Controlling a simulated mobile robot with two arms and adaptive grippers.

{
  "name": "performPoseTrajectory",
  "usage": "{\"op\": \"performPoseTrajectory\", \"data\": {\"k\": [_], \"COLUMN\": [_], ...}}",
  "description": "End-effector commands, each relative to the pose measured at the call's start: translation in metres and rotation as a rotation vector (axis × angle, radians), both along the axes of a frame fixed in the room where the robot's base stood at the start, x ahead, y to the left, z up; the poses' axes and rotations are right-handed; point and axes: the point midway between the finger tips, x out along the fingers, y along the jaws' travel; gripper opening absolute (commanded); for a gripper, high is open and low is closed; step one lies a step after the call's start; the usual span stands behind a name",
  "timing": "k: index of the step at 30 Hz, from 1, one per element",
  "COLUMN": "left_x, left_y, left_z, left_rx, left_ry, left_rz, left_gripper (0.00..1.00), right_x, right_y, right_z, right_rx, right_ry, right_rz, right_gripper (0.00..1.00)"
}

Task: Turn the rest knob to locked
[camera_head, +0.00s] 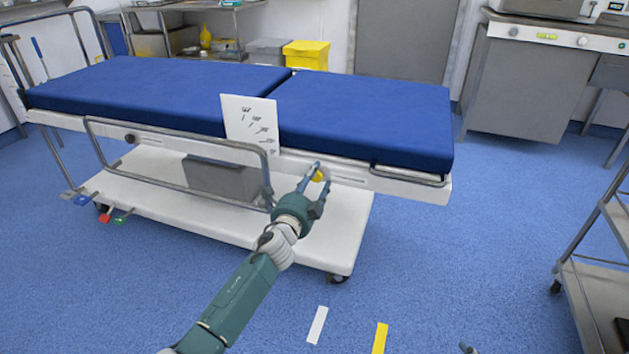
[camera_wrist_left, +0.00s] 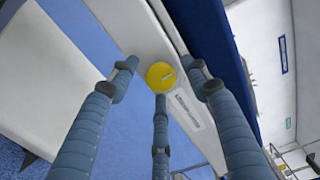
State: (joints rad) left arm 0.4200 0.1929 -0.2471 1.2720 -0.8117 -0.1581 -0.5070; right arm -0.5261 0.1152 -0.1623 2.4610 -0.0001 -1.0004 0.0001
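The round yellow rest knob (camera_head: 318,176) sits on the white side rail of the operating table (camera_head: 357,112), below the blue pad. In the left wrist view the yellow knob (camera_wrist_left: 160,75) bears a small pale mark, and a pale label strip (camera_wrist_left: 187,111) lies beside it. My left gripper (camera_head: 320,178) is open, its fingers spread around the knob. In the left wrist view the lower finger's tip (camera_wrist_left: 160,98) is close to the knob's edge; I cannot tell whether it touches. My right gripper is not clearly seen.
A white card with dark marks (camera_head: 251,124) hangs at the table's side, left of my gripper. Metal side rails (camera_head: 411,178) run along the edge. A metal cart (camera_head: 590,285) stands at right. White and yellow strips (camera_head: 379,338) lie on the open blue floor.

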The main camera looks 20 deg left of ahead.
Motion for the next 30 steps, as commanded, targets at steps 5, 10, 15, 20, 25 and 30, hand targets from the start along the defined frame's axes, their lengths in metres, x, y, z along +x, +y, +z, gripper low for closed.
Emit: {"op": "performPoseTrajectory", "data": {"k": [5,10,15,20,25,30], "left_x": [-0.005,-0.031,-0.069,-0.099,-0.116,-0.12], "left_y": [0.001,0.001,0.003,0.003,0.004,0.004], "left_z": [0.0,-0.001,-0.002,-0.001,-0.001,0.0], "left_rx": [0.0,0.001,0.0,-0.001,0.0,0.0], "left_ry": [-0.001,0.001,0.002,0.002,0.001,0.0], "left_rz": [0.0,-0.002,-0.001,-0.002,-0.001,0.0], "left_gripper": [0.48,0.48,0.48,0.48,0.48,0.48], "right_x": [0.0,0.0,0.0,0.0,0.0,0.0], "right_y": [0.001,0.0,0.0,0.0,0.0,0.0], "right_z": [0.0,0.0,0.0,0.0,0.0,0.0], "right_rx": [0.0,0.001,0.0,0.0,0.0,0.0], "right_ry": [0.001,0.0,0.0,0.0,-0.001,-0.001], "right_rz": [0.002,0.001,0.0,0.0,0.0,0.0], "right_gripper": [0.4,0.4,0.4,0.4,0.4,0.4]}}
